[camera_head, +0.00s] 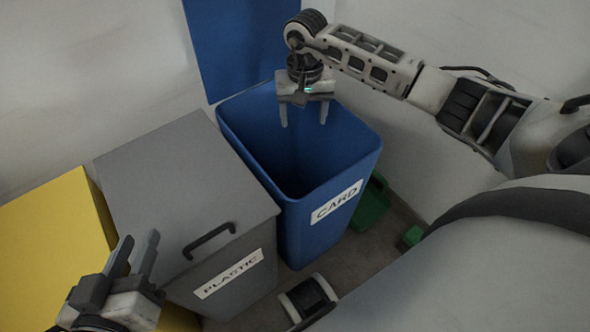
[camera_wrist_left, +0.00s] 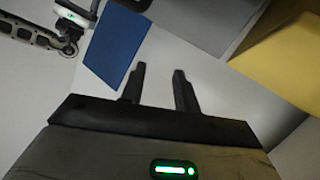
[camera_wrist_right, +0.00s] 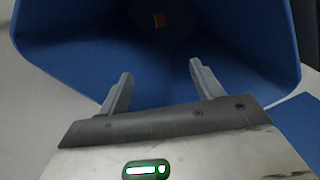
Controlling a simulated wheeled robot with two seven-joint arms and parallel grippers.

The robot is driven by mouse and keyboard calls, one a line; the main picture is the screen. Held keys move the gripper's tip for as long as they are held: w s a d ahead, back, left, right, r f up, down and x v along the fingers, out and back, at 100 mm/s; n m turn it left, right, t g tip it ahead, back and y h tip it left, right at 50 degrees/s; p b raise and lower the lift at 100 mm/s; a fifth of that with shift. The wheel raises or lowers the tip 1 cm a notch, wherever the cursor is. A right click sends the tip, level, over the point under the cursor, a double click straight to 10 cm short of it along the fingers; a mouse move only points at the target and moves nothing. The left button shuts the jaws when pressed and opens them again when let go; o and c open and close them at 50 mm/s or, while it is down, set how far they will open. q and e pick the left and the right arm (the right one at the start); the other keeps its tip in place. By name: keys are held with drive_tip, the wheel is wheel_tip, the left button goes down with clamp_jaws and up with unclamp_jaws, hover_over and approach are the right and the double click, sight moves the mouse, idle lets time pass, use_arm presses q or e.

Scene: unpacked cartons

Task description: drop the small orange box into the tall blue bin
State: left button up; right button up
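The tall blue bin (camera_head: 300,225) stands open with a CARD label on its front. My right gripper (camera_head: 304,122) is open and empty above its mouth, fingers pointing down. The head view does not show the box; the bin's inside is dark there. My left gripper (camera_head: 137,246) is open and empty at the lower left, and its spread fingers show in the left wrist view (camera_wrist_left: 160,72).
A grey bin (camera_head: 180,185) with a closed lid, a handle and a PLASTIC label stands left of the blue bin. A yellow bin (camera_head: 50,230) is further left. A blue panel (camera_head: 240,45) rises behind the blue bin. A green object (camera_head: 370,205) lies at its right.

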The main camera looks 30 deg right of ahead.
drive_tip(key=shift+r, duration=0.1)
use_arm(q)
drive_tip(key=shift+r, duration=0.1)
drive_tip(key=shift+s+a+m+p, duration=0.1)
drive_tip(key=shift+a+m+p, duration=0.2)
drive_tip(key=shift+p, duration=0.95)
drive_tip(key=shift+s+a+f+g+y+p, duration=0.15)
drive_tip(key=shift+f+g+y+p, duration=0.2)
drive_tip(key=shift+f, duration=0.25)
drive_tip(key=shift+s+a+f+g+y+p, duration=0.1)
drive_tip(key=shift+f+g+y+p, duration=0.15)
drive_tip(key=shift+f+g+p, duration=0.3)
drive_tip(key=shift+w+a+f, duration=0.15)
drive_tip(key=shift+w, duration=0.25)
use_arm(e)
wheel_tip(320, 180, up, 16)
use_arm(q)
drive_tip(key=shift+s, duration=0.1)
